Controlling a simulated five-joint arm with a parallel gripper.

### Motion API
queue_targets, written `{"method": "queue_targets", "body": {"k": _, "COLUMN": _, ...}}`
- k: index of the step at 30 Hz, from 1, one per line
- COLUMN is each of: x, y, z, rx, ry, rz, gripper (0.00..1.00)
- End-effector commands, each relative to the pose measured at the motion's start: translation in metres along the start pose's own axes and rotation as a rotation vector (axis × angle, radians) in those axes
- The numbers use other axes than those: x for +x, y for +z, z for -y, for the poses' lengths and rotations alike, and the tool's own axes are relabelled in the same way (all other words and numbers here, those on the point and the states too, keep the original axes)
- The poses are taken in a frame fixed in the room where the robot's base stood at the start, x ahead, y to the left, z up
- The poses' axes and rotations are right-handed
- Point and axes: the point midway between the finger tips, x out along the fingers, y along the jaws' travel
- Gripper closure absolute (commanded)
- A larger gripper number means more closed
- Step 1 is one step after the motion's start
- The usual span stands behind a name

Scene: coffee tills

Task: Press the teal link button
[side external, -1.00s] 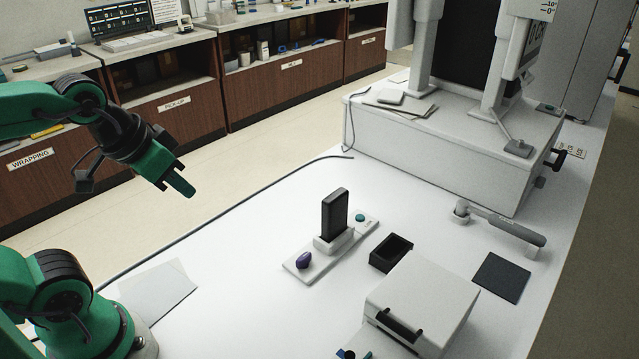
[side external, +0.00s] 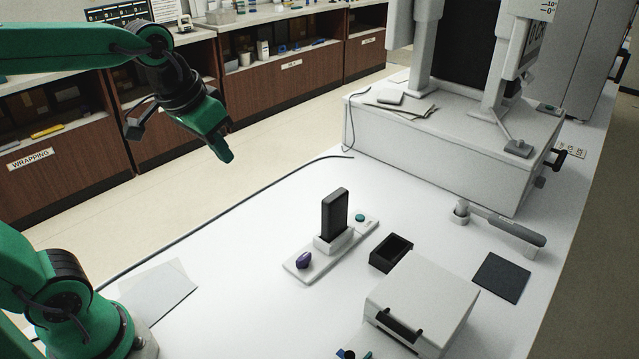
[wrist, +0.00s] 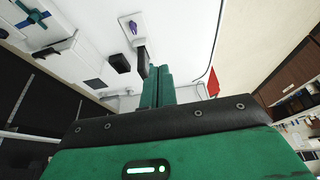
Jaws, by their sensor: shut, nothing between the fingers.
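The teal button (side external: 360,217) is a small round cap at the far right end of a white base plate (side external: 291,267) on the white counter. A dark upright handset (side external: 335,214) stands in a white cradle on the same plate, between the teal button and a purple knob (side external: 304,260). My gripper (side external: 228,157) is shut and empty, high up and left of the plate in the side view. In the wrist view its closed green fingers (wrist: 158,70) point toward the dark handset (wrist: 142,62); the purple knob (wrist: 133,27) shows, but I cannot make out the teal button.
A small open black tray (side external: 391,253) sits right of the plate, with a white box (side external: 422,298) in front. A dark pad (side external: 502,277) and a grey handle (side external: 505,227) lie farther right. A black cable (side external: 215,222) runs along the counter's back edge. The left counter is mostly clear.

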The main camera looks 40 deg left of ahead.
Motion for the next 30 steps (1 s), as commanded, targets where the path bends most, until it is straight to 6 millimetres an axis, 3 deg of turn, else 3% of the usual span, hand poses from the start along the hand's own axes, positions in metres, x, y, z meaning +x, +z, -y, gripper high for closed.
{"method": "queue_targets", "body": {"k": 14, "x": 0.04, "y": -0.093, "z": -0.018, "rx": -0.001, "ry": 0.006, "rz": 0.118, "gripper": 1.0}}
{"method": "queue_targets", "body": {"k": 23, "x": 0.084, "y": -0.142, "z": -0.032, "rx": -0.001, "ry": 0.006, "rz": 0.188, "gripper": 1.0}}
{"method": "queue_targets", "body": {"k": 30, "x": 0.129, "y": -0.172, "z": -0.045, "rx": -0.002, "ry": 0.003, "rz": 0.246, "gripper": 1.0}}
